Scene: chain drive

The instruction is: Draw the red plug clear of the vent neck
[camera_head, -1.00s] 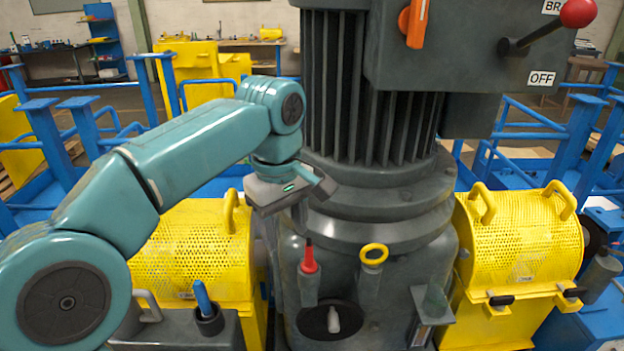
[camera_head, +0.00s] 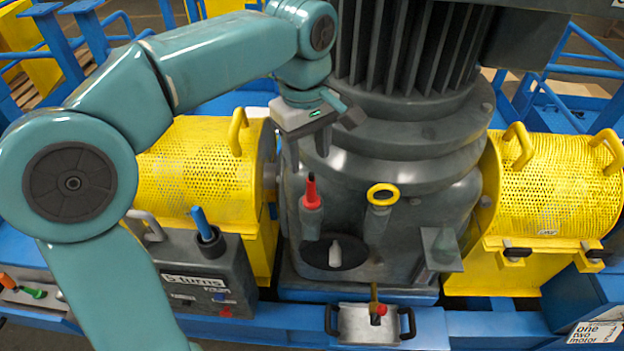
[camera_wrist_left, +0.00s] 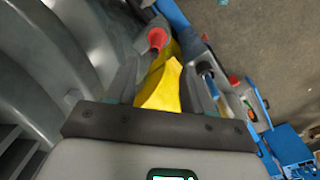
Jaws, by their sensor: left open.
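The red plug (camera_head: 311,190) stands upright in the grey vent neck (camera_head: 311,222) on the front of the dark grey housing. My left gripper (camera_head: 307,150) is above the plug, with its fingers pointing down. It is open and empty, and apart from the plug. In the left wrist view, the plug (camera_wrist_left: 157,38) shows as a round red top beyond the gap between my open fingers (camera_wrist_left: 158,70). My right gripper is in neither view.
A yellow ring-topped stick (camera_head: 382,194) stands right of the plug. Yellow perforated guards flank the housing, left (camera_head: 200,165) and right (camera_head: 550,195). A blue-handled lever (camera_head: 203,225) rises from a grey box at left. A metal tray (camera_head: 355,325) sits below the housing.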

